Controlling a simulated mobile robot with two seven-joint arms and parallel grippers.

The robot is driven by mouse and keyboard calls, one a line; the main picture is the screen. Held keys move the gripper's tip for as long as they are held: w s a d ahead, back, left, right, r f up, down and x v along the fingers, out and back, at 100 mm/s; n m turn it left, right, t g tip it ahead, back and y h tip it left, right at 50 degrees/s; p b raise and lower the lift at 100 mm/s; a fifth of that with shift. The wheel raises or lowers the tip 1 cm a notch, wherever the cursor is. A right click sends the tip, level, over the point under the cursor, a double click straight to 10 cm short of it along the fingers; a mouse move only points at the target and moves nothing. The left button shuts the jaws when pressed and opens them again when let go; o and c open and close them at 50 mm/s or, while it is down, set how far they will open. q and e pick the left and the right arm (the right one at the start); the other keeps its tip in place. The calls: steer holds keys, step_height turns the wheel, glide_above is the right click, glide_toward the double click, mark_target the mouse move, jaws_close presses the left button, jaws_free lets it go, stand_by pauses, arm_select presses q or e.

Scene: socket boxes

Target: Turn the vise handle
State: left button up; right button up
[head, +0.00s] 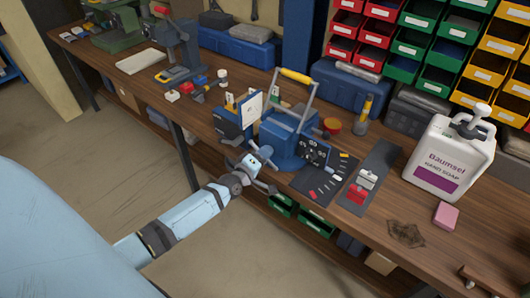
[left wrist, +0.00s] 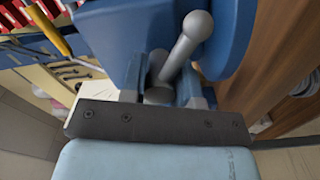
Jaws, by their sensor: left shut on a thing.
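The blue vise (head: 286,141) stands at the front edge of the wooden workbench. My left gripper (head: 254,171) reaches in from the left at the vise's front. In the left wrist view the vise handle (left wrist: 184,48) is a grey bar with a round ball end, slanting up to the right in front of the blue vise body (left wrist: 112,38). My left gripper (left wrist: 165,88) is shut on the handle, with a finger on either side of its lower part. The handle's other end is hidden behind the dark gripper body. My right gripper is not in view.
A white soap bottle (head: 451,155) and a pink block (head: 445,215) stand at the right. A dark mat (head: 322,188) with small parts lies right of the vise. Coloured bins (head: 425,45) fill the back. The bench front right of the mat is fairly clear.

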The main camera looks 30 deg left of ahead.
arm_select(q)
steer(key=m+p, duration=0.1)
steer(key=m, duration=0.2)
steer(key=m+p, duration=0.1)
steer(key=m, duration=0.2)
steer(key=shift+s+f, duration=0.15)
steer(key=shift+f, duration=0.05)
steer(key=m+p, duration=0.2)
steer(key=m, duration=0.4)
steer(key=shift+m, duration=0.3)
steer(key=m, duration=0.5)
steer(key=shift+a+f, duration=0.1)
steer(key=m, duration=0.4)
steer(key=shift+m, duration=0.7)
steer(key=shift+m, duration=0.6)
